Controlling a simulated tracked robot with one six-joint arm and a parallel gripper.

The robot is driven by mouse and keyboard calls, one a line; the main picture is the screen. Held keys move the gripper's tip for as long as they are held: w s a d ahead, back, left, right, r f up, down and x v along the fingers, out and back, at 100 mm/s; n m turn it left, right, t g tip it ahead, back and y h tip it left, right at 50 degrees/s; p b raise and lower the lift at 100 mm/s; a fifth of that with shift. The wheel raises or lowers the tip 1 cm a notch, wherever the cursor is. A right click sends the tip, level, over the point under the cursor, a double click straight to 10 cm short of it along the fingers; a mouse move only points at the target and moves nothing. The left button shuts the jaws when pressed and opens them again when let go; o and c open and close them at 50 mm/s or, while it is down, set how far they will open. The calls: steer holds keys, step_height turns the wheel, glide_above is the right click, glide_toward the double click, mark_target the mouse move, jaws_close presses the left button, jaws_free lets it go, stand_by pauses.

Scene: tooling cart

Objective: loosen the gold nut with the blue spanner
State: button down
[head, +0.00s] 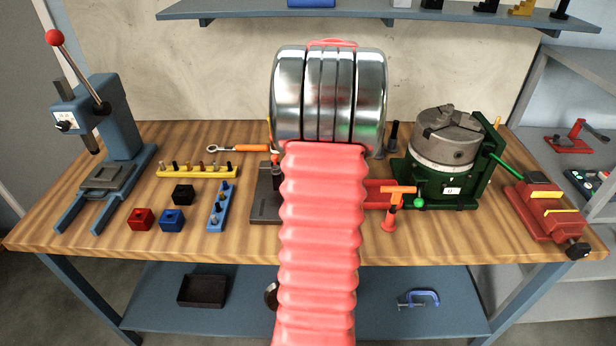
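My own arm, a red ribbed sleeve with a shiny metal joint, stands in the middle of the head view and blocks much of the bench. My gripper does not show. I cannot make out a blue spanner or a gold nut. A ring-ended spanner with an orange handle (240,148) lies on the bench left of my arm. A dark grey fixture (265,205) stands beside my arm and is partly hidden by it.
The wooden bench (130,238) holds a blue press (115,120) at left, yellow (197,171) and blue (218,208) peg racks, and small red, blue and black blocks. At right are a chuck on a green stand (447,150) and a red vise (543,208).

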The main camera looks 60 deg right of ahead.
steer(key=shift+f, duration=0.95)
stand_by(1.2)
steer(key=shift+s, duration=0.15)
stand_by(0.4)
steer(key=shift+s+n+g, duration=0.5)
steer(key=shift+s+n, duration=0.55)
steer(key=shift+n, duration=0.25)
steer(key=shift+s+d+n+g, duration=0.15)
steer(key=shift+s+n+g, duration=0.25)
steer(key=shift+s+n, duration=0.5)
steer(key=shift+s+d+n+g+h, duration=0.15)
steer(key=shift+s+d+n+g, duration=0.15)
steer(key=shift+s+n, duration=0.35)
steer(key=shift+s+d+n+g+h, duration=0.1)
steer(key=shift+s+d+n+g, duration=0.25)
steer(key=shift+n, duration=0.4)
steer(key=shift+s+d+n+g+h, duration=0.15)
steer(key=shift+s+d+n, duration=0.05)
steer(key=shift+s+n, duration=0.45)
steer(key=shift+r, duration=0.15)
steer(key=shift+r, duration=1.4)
